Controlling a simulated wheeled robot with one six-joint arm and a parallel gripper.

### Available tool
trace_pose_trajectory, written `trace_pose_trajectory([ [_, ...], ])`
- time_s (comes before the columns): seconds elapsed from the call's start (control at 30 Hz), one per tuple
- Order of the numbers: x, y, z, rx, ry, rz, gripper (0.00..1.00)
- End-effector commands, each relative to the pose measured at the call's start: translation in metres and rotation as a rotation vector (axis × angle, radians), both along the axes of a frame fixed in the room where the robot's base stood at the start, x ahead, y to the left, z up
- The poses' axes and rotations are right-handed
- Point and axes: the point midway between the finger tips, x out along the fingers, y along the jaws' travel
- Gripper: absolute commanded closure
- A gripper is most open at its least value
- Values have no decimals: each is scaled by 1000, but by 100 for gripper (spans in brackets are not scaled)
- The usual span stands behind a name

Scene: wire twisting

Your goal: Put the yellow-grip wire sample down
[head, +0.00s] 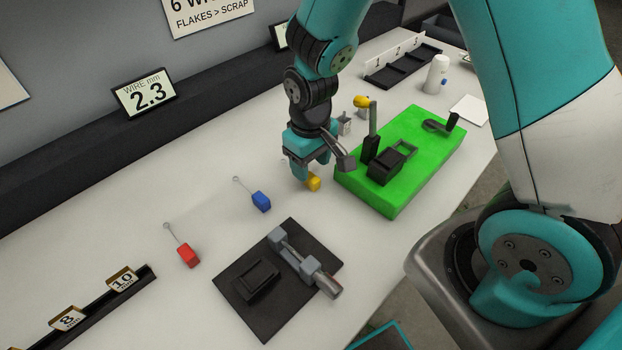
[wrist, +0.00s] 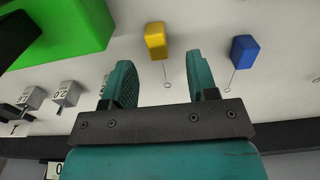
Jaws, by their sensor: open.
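The yellow-grip wire sample (wrist: 155,43) lies on the white table, its thin wire ending in a small loop. In the head view its yellow grip (head: 313,183) shows beside my fingers, partly hidden by them. My gripper (wrist: 163,80) is open, and nothing is held between its two teal fingers. In the wrist view the yellow grip lies beyond the fingertips, with the wire pointing back between the fingers. In the head view my gripper (head: 311,174) is low over the table, left of the green block. I cannot tell whether a finger touches the sample.
A blue-grip sample (head: 261,201) and a red-grip sample (head: 188,254) lie to the left. The green block (head: 412,185) with black fixtures is close on the right. A black mat (head: 233,290) with a grey tool is in front. The table's left middle is clear.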

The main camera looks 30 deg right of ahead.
Motion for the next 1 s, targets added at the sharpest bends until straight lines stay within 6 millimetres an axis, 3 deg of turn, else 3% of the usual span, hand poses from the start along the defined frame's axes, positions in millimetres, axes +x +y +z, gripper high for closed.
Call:
trace_pose_trajectory([
  [0.3, 2, -3, -41, 0, 4, -1, 47],
  [0.6, 3, -3, -47, 0, 0, 0, 47],
  [0.83, 3, -3, -47, 0, 0, 0, 97],
  [1.0, 3, -3, -46, 0, 0, 0, 100],
])
